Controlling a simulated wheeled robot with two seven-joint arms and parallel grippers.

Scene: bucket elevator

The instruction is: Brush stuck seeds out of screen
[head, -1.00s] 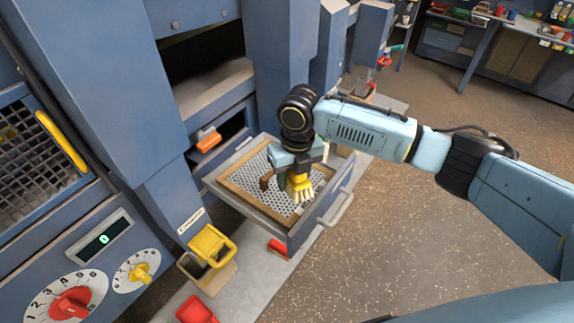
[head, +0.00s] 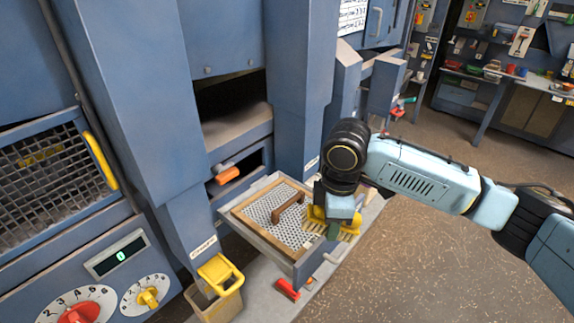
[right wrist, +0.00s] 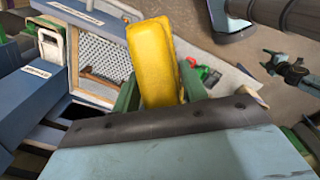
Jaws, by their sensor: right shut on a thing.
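The perforated screen (head: 262,208) lies in a wooden frame inside the pulled-out blue drawer (head: 262,248), with a brown handle (head: 288,208) across it. The screen also shows in the right wrist view (right wrist: 105,55). My right gripper (head: 333,228) is shut on a yellow brush (head: 345,222), whose pale bristles point down. The brush is over the drawer's right front edge; I cannot tell if it touches. In the right wrist view the yellow brush body (right wrist: 153,60) sits between green fingers. Single seeds are too small to make out.
A yellow scoop-like piece (head: 218,272) over a bin stands at the front left. A red object (head: 288,289) lies below the drawer. Dials (head: 150,295) are on the left panel. Open floor lies to the right.

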